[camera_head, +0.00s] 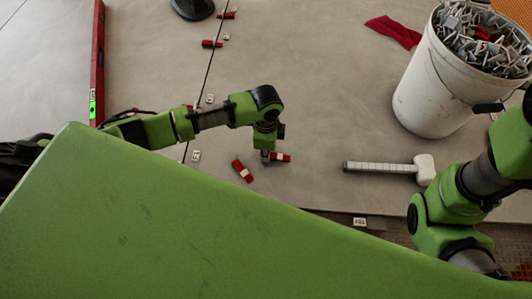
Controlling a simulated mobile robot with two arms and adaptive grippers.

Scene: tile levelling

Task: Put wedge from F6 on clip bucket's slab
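The white clip bucket (428,97), full of grey clips with a bit of red among them, stands on a large grey slab (320,90) at the right. Red wedges lie along the dark joint at the left: one (212,43) and another (227,15) higher up. Two more red-and-white pieces (242,171) (282,157) lie nearer to me. My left gripper (266,158) points down just left of the second piece; whether it touches or grips it is unclear. Small tags (196,155) (210,98) sit by the joint, too small to read. My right arm runs out at the right edge; its gripper is not visible.
A white-headed mallet (385,167) lies below the bucket. A red cloth (394,31) lies to the bucket's upper left. A red level (97,65) lies at the left, and a dark round object (192,8) at the top. The slab's middle is clear.

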